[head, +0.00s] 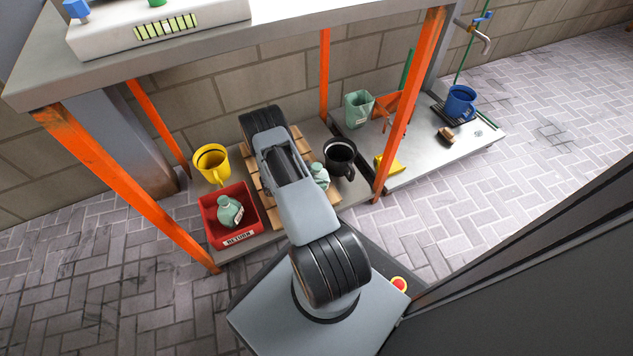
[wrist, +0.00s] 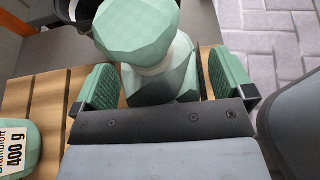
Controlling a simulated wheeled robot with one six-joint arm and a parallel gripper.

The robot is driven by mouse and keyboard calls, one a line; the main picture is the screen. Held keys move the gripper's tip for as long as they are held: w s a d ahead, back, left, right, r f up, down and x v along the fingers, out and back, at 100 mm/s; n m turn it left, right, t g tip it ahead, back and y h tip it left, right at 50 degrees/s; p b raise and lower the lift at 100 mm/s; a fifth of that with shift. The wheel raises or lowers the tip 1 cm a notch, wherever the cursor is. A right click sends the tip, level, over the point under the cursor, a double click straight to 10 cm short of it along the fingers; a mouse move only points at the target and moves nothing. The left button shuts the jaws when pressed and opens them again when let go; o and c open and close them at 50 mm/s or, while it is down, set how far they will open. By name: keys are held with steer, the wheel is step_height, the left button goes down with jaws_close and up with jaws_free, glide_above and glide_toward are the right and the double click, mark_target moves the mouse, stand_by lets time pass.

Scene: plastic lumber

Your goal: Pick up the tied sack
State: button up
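In the wrist view a green tied sack (wrist: 160,60), with a wide faceted knotted top and a pale neck, stands between the two green pads of my open gripper (wrist: 163,83). A gap shows at the right pad; whether the left pad touches cannot be told. In the head view a green sack (head: 320,175), seemingly the same one, shows beside my arm on the wooden slats (head: 329,203). My arm hides the gripper there. Another sack (wrist: 14,150), labelled 400 g, is cut off at the wrist view's left edge. A further sack (head: 229,211) lies in the red RETURN bin (head: 256,232).
Orange legs (head: 410,105) and the bench top (head: 290,38) frame the space. A blue bucket (head: 460,102) and a brush (head: 446,136) are right. Paving in front is clear.

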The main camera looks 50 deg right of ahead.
steer(key=c, duration=1)
steer(key=shift+c, duration=0.6)
steer(key=shift+r, duration=0.1)
